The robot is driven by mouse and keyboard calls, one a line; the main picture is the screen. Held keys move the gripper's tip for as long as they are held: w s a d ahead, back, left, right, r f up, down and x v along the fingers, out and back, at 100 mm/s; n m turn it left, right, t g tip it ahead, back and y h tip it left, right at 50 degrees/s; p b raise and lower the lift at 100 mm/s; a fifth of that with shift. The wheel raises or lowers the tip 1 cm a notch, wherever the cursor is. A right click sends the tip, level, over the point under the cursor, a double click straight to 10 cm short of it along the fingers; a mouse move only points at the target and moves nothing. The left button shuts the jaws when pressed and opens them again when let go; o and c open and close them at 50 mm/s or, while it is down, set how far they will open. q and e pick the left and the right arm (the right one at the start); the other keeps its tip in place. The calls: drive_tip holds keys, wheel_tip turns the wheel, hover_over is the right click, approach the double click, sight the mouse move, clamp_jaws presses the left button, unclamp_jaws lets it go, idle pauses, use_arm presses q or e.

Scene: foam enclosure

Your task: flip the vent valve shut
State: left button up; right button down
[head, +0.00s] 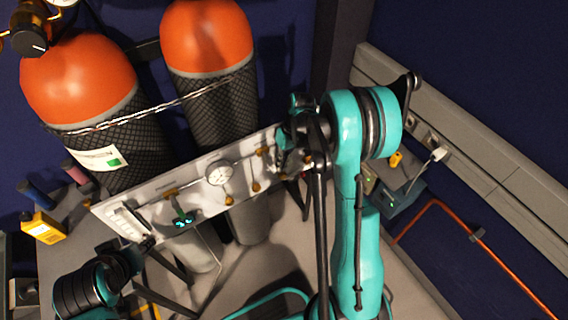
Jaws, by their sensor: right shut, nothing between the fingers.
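A pale valve panel (196,184) stands in front of two gas cylinders. It carries a round gauge (220,173) and several small brass valves, one at its lower middle (228,198) and one to the right of that (256,186). I cannot tell which is the vent valve or how its lever is set. My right gripper (287,158) is shut and empty at the panel's right end, and hides that part; contact cannot be made out. My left gripper (142,246) is dark and small below the panel's left end; its fingers are unclear.
Orange-topped cylinders, left (80,80) and right (207,40), stand behind the panel with a chain (160,106) across them. A yellow device (43,227) lies at the left. A grey box (402,190) and an orange pipe (485,252) are at the right.

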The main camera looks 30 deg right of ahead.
drive_tip(key=shift+a+f+y, duration=0.25)
drive_tip(key=shift+y, duration=0.35)
drive_tip(key=shift+a, duration=0.1)
drive_tip(key=shift+r, duration=0.1)
drive_tip(key=v, duration=1.1)
drive_tip(key=shift+d+r, duration=0.3)
drive_tip(key=shift+d, duration=0.05)
